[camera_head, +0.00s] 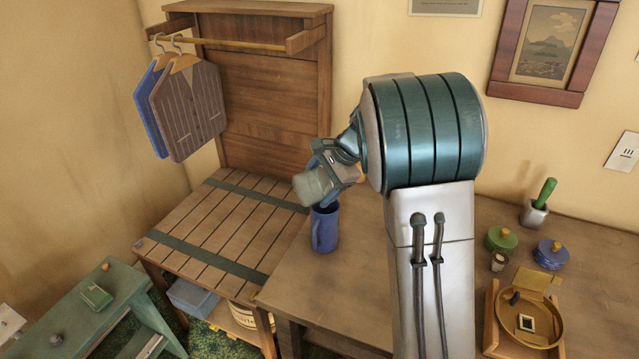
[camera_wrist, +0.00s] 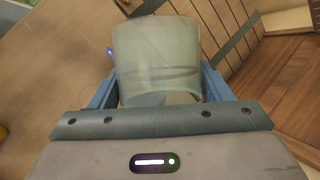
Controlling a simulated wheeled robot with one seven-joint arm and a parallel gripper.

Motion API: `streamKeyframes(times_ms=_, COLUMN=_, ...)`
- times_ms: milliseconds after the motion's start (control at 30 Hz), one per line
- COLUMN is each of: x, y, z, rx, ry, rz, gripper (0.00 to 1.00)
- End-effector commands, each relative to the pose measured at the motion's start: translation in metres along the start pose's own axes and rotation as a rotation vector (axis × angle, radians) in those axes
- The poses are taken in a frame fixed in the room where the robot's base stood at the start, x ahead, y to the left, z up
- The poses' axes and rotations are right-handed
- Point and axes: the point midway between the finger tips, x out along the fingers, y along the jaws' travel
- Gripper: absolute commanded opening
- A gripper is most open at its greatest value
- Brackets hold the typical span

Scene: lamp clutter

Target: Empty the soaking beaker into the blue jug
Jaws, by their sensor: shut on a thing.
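My gripper (camera_head: 335,170) is shut on a translucent greenish beaker (camera_head: 314,188). The beaker is tilted strongly, with its outer end toward the left in the head view, just above the blue jug (camera_head: 324,230). The jug stands upright near the left edge of the table. In the wrist view the beaker (camera_wrist: 156,62) fills the space between the jaws (camera_wrist: 158,90), and faint bands show through its wall. A small blue bit of what seems to be the jug (camera_wrist: 110,53) shows beside it. I cannot tell whether liquid is flowing or what is in the jug.
My arm hides the middle of the table (camera_head: 345,290). A slatted wooden bench (camera_head: 220,222) adjoins on the left.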

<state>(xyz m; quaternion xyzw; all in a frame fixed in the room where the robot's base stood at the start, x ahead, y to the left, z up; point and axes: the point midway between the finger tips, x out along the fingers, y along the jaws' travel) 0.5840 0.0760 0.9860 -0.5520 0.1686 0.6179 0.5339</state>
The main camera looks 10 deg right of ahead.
Motion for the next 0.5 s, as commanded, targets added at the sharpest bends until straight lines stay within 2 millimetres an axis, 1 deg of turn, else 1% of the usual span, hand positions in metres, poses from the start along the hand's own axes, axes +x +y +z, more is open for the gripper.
streamKeyframes(times_ms=133, x=0.003, y=0.002, z=-0.007, rx=0.027, ry=-0.055, rz=-0.01, gripper=0.38)
streamKeyframes(times_ms=300, x=0.006, y=0.004, z=-0.013, rx=0.074, ry=-0.177, rz=-0.029, gripper=0.38)
streamKeyframes(times_ms=500, x=0.006, y=0.004, z=-0.013, rx=0.088, ry=-0.233, rz=-0.037, gripper=0.38)
